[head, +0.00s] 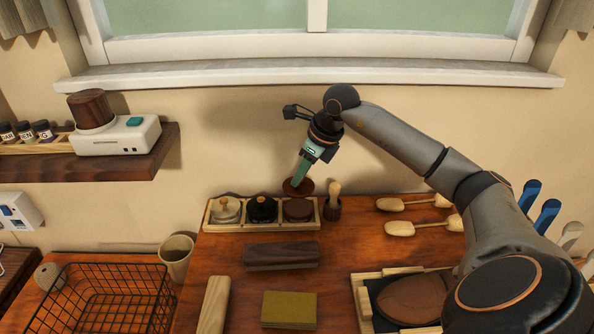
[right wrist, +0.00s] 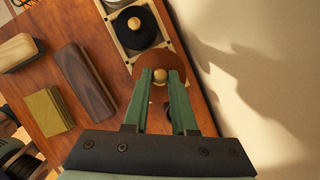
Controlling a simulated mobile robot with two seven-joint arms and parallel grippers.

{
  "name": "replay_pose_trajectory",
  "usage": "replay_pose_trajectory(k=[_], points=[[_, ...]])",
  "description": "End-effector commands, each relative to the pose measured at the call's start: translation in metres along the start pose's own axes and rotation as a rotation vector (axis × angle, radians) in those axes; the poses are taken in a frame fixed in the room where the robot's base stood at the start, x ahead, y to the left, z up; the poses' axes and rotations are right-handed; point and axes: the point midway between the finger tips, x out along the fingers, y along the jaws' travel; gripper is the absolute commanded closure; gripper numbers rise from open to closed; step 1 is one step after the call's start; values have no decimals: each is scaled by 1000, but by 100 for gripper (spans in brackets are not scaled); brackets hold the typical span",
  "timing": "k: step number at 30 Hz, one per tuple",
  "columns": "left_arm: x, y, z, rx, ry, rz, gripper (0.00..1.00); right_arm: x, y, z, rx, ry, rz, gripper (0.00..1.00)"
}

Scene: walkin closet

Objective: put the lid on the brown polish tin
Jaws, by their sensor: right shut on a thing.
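A wooden tray (head: 262,228) with three compartments stands at the back of the table, below the window. In it are a tin with a pale knobbed lid (head: 227,208), a tin with a black knobbed lid (head: 262,208) and the brown polish tin (head: 298,209) at the right. My right gripper (head: 299,178) is shut on the knob of the brown lid (head: 293,189). In the right wrist view the lid (right wrist: 163,52) lies beyond the fingertips and hides the brown tin. The lid is held above and just behind the brown tin, apart from it. My left gripper is in neither view.
A small holder with a wooden-handled brush (head: 334,204) stands close right of the tray. A dark brush block (head: 281,254) and an olive block (head: 289,309) lie in front. Pale wooden tools (head: 424,225) lie to the right. A wire basket (head: 95,300) and cup (head: 176,256) are left.

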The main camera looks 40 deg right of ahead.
Motion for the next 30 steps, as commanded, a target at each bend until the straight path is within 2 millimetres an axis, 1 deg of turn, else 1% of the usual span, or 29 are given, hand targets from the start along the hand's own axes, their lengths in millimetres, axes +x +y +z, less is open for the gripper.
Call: replay_pose_trajectory(k=[1, 16, 21, 30], points=[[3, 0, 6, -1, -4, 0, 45, 6, 0, -2, 0, 0, 1, 100], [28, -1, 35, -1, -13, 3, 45, 48, 1, -20, -1, 1, 2, 100], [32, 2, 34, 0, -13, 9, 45, 54, 1, -22, -1, -1, 2, 100], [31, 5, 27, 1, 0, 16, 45, 54, 1, -22, -1, 0, 2, 100]])
